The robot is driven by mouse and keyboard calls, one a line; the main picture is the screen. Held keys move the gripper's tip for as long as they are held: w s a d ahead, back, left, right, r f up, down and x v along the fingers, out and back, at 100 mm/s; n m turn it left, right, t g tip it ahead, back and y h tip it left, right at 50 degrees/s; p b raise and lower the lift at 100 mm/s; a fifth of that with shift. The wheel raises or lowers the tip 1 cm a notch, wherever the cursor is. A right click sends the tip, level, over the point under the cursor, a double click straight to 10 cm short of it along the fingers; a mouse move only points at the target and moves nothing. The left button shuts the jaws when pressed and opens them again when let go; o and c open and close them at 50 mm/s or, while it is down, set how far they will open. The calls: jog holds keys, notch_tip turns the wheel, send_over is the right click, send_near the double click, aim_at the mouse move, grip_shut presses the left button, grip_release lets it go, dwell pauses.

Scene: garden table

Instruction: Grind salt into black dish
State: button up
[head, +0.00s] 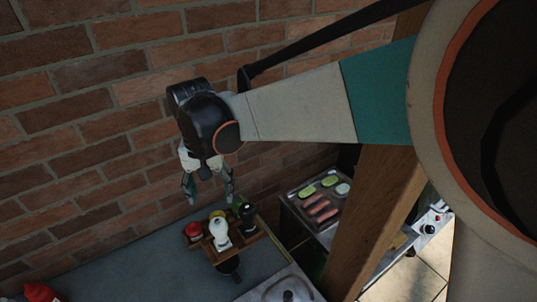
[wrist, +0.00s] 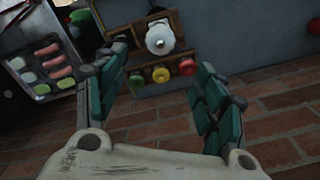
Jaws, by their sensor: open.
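In the head view a white grinder (head: 219,232), which I take for the salt, stands upright in a wooden rack (head: 255,238) on the grey table. It also shows from above in the wrist view (wrist: 160,38). A dark dish (head: 229,267) sits just in front of the rack, partly hidden by it. A black grinder (head: 248,216) stands at the rack's right. My gripper (head: 210,197) is open and empty, pointing down above and behind the rack. In the wrist view its fingers (wrist: 162,62) frame the rack without touching the white grinder.
Red (wrist: 187,67), yellow (wrist: 161,75) and green (wrist: 136,80) tops stand in the rack's wall-side row. A brick wall (head: 90,100) is close behind. A grill with food (head: 319,208) and a wooden post (head: 375,220) are right. The table's left part is mostly clear.

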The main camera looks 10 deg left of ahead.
aim_at(218, 222)
notch_tip(218, 222, down, 14)
jog(key=b, duration=0.8)
jog(key=shift+s+r, duration=0.1)
jog(key=shift+r, duration=0.05)
jog(key=c, duration=1.1)
